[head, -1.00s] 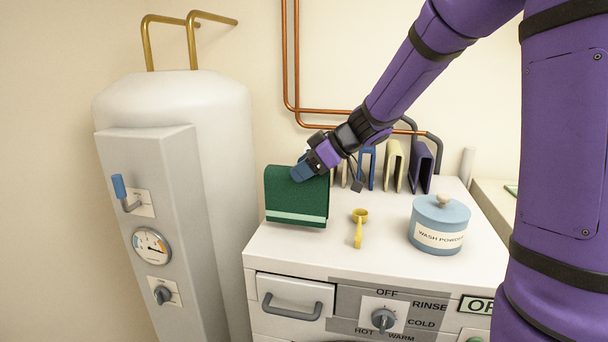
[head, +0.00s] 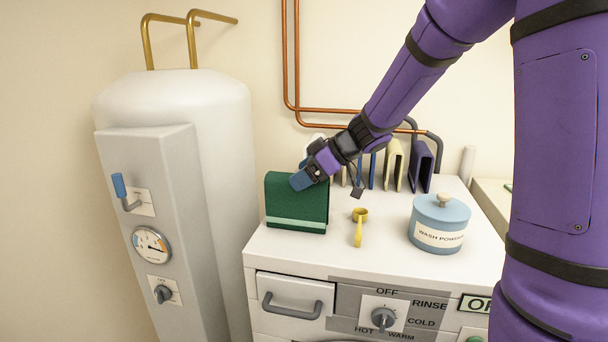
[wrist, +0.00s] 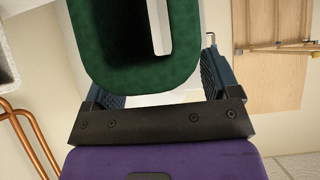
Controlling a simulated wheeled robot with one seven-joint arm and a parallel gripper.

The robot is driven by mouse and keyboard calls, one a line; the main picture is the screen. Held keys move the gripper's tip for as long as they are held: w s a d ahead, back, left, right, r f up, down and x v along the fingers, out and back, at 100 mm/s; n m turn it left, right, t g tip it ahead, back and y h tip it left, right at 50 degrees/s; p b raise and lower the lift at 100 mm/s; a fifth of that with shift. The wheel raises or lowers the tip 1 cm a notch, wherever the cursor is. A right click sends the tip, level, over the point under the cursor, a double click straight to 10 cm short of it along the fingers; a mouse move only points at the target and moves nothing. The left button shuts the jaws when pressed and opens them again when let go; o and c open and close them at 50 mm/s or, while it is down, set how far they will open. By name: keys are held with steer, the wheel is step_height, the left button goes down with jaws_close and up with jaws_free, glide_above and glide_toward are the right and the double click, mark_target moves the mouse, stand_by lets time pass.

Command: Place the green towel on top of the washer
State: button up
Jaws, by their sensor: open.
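The green towel (head: 296,200) is folded, with a pale stripe near its bottom edge. In the head view it stands upright on the washer's white top (head: 310,252), at the left end. My gripper (head: 301,181) is at the towel's upper right. In the wrist view the towel (wrist: 130,70) lies between the two spread fingers of my gripper (wrist: 158,82), with a gap showing at the right finger. Whether the left finger touches it I cannot tell. The far finger is hidden in the head view.
A yellow scoop (head: 359,226) lies right of the towel, and a blue wash powder jar (head: 439,225) stands farther right. Several upright folded cloths (head: 393,165) are at the back. A white tank (head: 175,120) stands left of the washer. Copper pipes (head: 290,60) run along the wall.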

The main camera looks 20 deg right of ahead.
steer(key=s+d+r+m+t+h, duration=0.4)
steer(key=d+r+h, duration=0.15)
steer(key=r, duration=0.35)
steer(key=s+d+r+m+t+h, duration=0.35)
steer(key=d+r, duration=0.25)
steer(key=r, duration=0.3)
steer(key=s+a+f+m+g, duration=0.2)
steer(key=s+a+f+g, duration=0.1)
steer(key=s, duration=0.9)
steer(key=s+a+f+m+g, duration=0.1)
steer(key=s+f+g, duration=0.4)
steer(key=s, duration=0.7)
steer(key=shift+a+f+m, duration=0.35)
steer(key=shift+a+f, duration=0.55)
steer(key=shift+f, duration=0.05)
steer(key=shift+w, duration=0.1)
